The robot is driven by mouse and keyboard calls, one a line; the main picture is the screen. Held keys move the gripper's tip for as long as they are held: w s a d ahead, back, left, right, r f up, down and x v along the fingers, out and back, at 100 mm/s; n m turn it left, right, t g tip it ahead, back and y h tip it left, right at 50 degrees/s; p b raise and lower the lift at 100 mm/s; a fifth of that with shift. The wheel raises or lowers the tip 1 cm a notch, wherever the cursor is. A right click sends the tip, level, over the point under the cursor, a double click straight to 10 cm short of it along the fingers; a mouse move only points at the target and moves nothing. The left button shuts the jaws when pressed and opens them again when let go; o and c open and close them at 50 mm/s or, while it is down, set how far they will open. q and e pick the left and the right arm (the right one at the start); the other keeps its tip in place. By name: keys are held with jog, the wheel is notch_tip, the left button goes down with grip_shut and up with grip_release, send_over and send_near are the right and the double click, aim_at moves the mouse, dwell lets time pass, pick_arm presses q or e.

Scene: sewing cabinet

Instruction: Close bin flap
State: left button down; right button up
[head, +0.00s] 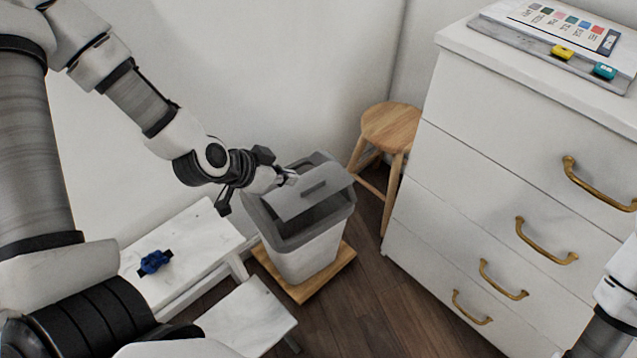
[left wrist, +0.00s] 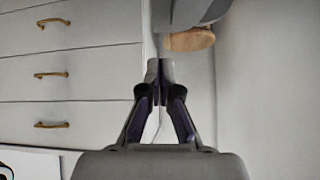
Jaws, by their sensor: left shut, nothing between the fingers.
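The bin (head: 311,252) has a pale body and a grey rim, and it stands on a wooden base beside the white cabinet. Its grey flap (head: 300,205) is tilted, with a dark opening showing below and beside it. My left gripper (head: 290,179) is shut and empty, at the left upper edge of the flap; I cannot tell whether it touches. In the left wrist view the shut fingertips (left wrist: 160,68) sit below a grey part of the bin (left wrist: 202,12). Only a piece of my right arm shows at the right edge; its gripper is out of view.
A wooden stool (head: 391,127) stands behind the bin. A white drawer cabinet (head: 470,165) with brass handles is to the right. A low white bench (head: 205,240) with a blue object (head: 154,262) is to the left. Dark floor is clear in front of the cabinet.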

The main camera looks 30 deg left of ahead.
pick_arm(q)
jog(key=b, duration=0.6)
send_over(322, 193)
jog(key=s, duration=0.2)
jog(key=f, duration=0.8)
jog(key=shift+s+a, duration=0.15)
jog(key=shift+a, duration=0.2)
jog(key=shift+a+f, duration=0.15)
jog(key=shift+f, duration=1.45)
pick_arm(e)
notch_tip(322, 193, down, 7)
pick_arm(q)
jog(key=shift+b, duration=0.3)
